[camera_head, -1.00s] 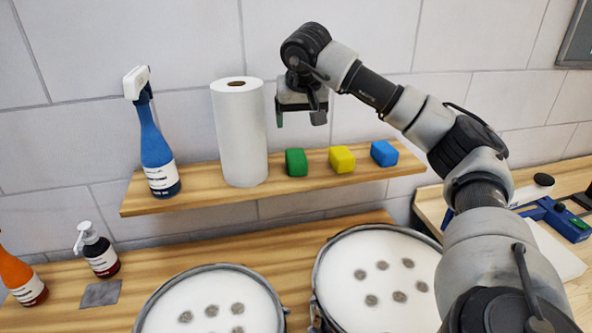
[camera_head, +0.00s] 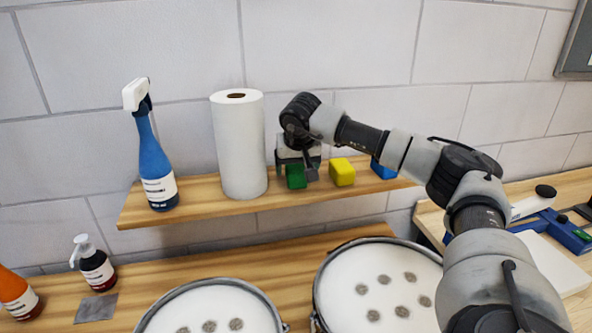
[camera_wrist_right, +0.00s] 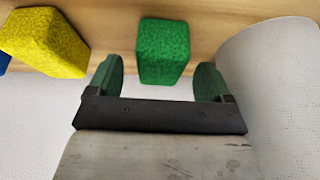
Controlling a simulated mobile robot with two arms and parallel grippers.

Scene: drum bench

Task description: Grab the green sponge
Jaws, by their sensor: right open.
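The green sponge (camera_head: 296,176) is a small block on the wooden shelf, between the paper towel roll and the yellow sponge. My right gripper (camera_head: 297,171) is lowered over it, with the fingers on either side of the block. In the right wrist view the green sponge (camera_wrist_right: 163,50) lies between the two open fingers of the gripper (camera_wrist_right: 160,82), with a gap visible on both sides. The fingers do not appear to touch it. My left gripper is not in view.
The paper towel roll (camera_head: 239,145) stands close beside the gripper. The yellow sponge (camera_head: 342,172) is on the other side, then a blue sponge (camera_head: 383,170) partly behind my arm. A blue spray bottle (camera_head: 155,165) stands on the shelf (camera_head: 190,212). Drums (camera_head: 375,285) sit below.

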